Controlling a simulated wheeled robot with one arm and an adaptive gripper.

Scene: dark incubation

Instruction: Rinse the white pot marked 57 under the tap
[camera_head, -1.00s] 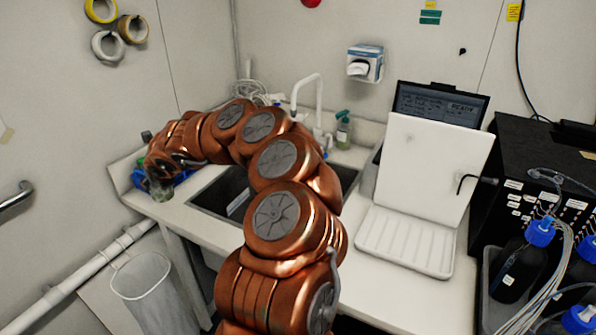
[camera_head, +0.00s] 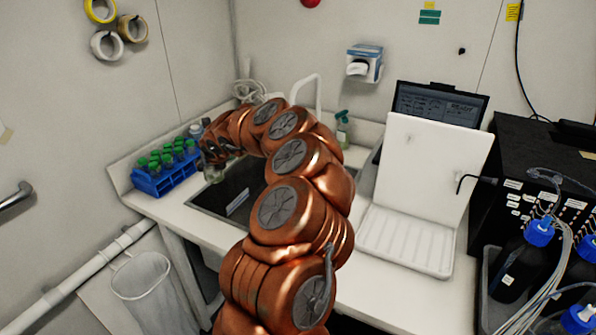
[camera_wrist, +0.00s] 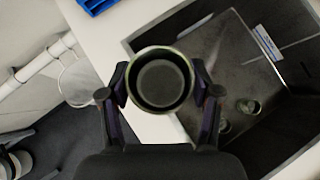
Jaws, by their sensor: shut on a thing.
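My gripper (camera_wrist: 160,88) is shut on a round, open-topped pot (camera_wrist: 160,54), with one finger on each side of it. The pot is upright, with a pale greenish rim and a dark inside; no mark 57 can be read on it. In the head view the pot (camera_head: 214,174) looks pale and partly see-through, below my gripper (camera_head: 212,158) at the sink's left edge. The sink (camera_head: 205,199) is a dark basin. The white gooseneck tap (camera_head: 308,79) rises behind it, its lower part hidden by my arm. Whether water runs cannot be seen.
A blue rack (camera_head: 150,186) of green-capped tubes stands left of the sink. Two small round items (camera_wrist: 250,106) show in the basin. A soap bottle (camera_head: 342,130) stands right of the tap. A bin (camera_head: 145,280) hangs below.

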